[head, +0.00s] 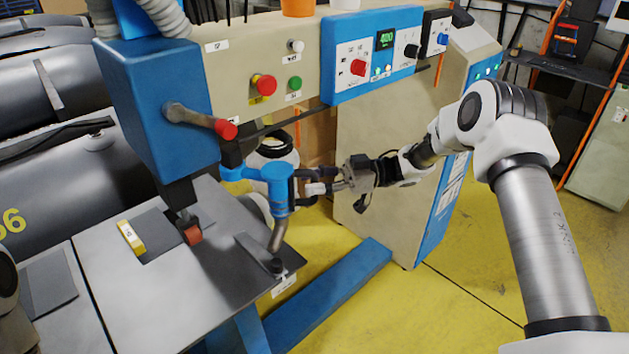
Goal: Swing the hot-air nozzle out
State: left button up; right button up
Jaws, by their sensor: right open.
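The hot-air nozzle is a blue elbow (276,180) with a bent metal tube (277,235). Its flat foot (266,258) reaches down over the right part of the grey welding table (215,285). A short light-coloured stub (315,188) shows on the right side of the blue elbow. My right gripper (305,186) is open, pointing left, with its dark fingers above and below this stub. I cannot tell whether the fingers touch it. My left gripper is out of view.
A blue machine head (158,105) carries a lever with a red knob (225,129) and a red roller (192,234). A control panel (372,55) hangs behind. A beige cabinet (385,130) stands behind my right gripper. Grey boat tubes (50,195) lie at left. Yellow floor is clear at lower right.

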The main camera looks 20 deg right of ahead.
jog(key=shift+d, duration=0.1)
jog(key=v, duration=1.1)
jog(key=shift+d, duration=0.4)
dwell(0.5)
